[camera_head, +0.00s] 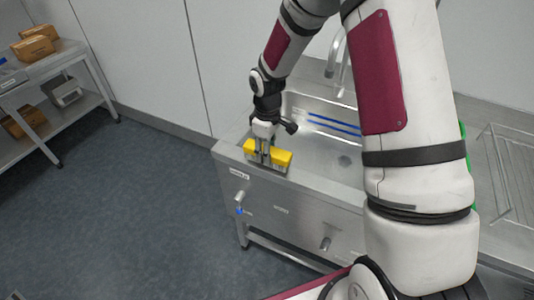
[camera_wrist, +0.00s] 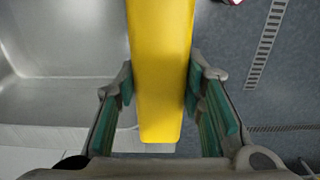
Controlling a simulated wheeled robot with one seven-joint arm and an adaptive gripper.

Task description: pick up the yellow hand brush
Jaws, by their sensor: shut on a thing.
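The yellow hand brush (camera_head: 281,158) is at the near left corner of the steel sink unit in the head view. Its long yellow body (camera_wrist: 161,70) fills the middle of the wrist view. My gripper (camera_head: 262,152) comes down on it from above, with one finger on each side of the yellow body. In the wrist view my gripper (camera_wrist: 163,85) is shut on it, the green-lined pads flanking it. I cannot tell whether the brush still touches the sink's rim. My fingers hide part of its middle in the head view.
The sink basin (camera_head: 312,112) lies just behind the brush, with a tap (camera_head: 338,62) at its back. The floor (camera_head: 120,200) between is clear.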

